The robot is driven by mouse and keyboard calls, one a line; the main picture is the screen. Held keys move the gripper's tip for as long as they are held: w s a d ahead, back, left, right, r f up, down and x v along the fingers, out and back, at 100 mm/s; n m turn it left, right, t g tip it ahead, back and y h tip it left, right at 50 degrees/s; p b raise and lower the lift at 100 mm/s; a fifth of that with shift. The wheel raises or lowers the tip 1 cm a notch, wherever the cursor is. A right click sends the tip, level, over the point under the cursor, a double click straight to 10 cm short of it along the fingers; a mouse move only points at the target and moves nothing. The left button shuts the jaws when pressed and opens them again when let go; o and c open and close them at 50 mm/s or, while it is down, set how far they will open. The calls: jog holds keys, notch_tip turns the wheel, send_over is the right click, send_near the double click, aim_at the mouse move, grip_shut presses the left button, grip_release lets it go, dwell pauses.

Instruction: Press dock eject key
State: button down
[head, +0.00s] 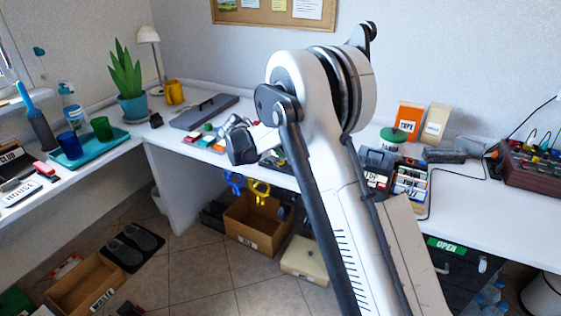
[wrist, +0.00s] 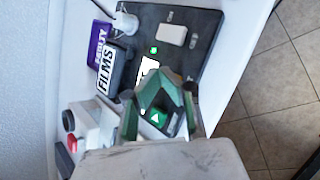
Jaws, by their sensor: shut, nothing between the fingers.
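A dark dock panel (wrist: 190,60) lies on the white desk in the wrist view. It bears a green key with a white triangle mark (wrist: 155,117), which looks like the eject key, a small green light (wrist: 154,50) and a pale raised block (wrist: 172,34). My gripper (wrist: 160,84) is shut and empty, with its greenish fingers over the panel. The green key shows between the finger links; I cannot tell whether anything touches it. In the head view my arm hides much of the desk's middle, and I cannot make out the dock or the fingertips there.
A black FILMS box (wrist: 107,69) and a purple box (wrist: 100,43) stand beside the panel. A white plug with a cable (wrist: 124,22) is at its far corner. Red and black buttons (wrist: 69,122) lie at left. An orange TAPE box (head: 408,117) stands farther right on the desk.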

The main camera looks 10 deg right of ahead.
jog(key=shift+r, duration=0.15)
jog(key=shift+r+p, duration=0.35)
jog(key=shift+r, duration=0.35)
jog(key=shift+r+p, duration=1.15)
jog(key=shift+r, duration=1.35)
